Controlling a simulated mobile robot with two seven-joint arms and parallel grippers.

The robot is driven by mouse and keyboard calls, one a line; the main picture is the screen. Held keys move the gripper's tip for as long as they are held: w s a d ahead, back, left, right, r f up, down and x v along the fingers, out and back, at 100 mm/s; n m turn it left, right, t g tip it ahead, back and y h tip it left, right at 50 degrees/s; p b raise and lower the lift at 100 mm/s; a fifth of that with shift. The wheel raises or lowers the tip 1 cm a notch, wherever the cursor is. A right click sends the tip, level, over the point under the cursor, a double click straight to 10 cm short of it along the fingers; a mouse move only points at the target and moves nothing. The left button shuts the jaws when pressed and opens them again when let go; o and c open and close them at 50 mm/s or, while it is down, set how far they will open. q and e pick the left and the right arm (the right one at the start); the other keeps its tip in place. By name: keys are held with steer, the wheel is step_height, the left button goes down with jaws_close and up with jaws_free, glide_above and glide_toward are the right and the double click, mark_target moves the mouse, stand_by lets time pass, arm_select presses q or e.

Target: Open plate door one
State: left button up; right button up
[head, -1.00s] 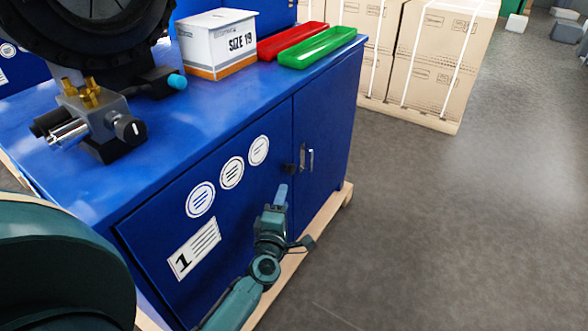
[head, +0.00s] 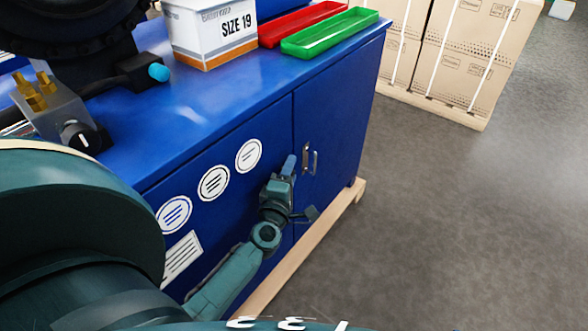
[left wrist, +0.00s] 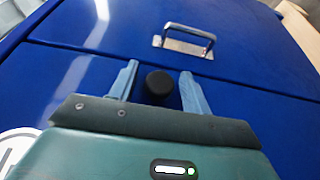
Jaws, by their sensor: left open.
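The blue cabinet's left door (head: 215,215) is closed, with round stickers and a white label partly hidden by my arm. In the earlier head frame this label reads 1. My left gripper (head: 289,166) is in front of this door near its right edge. In the left wrist view its open fingers (left wrist: 158,88) stand on either side of a black round knob (left wrist: 158,83), with gaps to both. The knob sits on the left door just beside the seam and is hidden in the head view. My right gripper is not in view.
The right door (head: 340,125) is closed and has a metal handle (head: 310,158), also in the left wrist view (left wrist: 187,40). On the cabinet top are a SIZE 19 box (head: 205,35), a red tray (head: 300,24) and a green tray (head: 330,32). Grey floor (head: 440,220) on the right is clear.

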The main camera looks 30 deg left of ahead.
arm_select(q)
jaws_close()
stand_by(0.5)
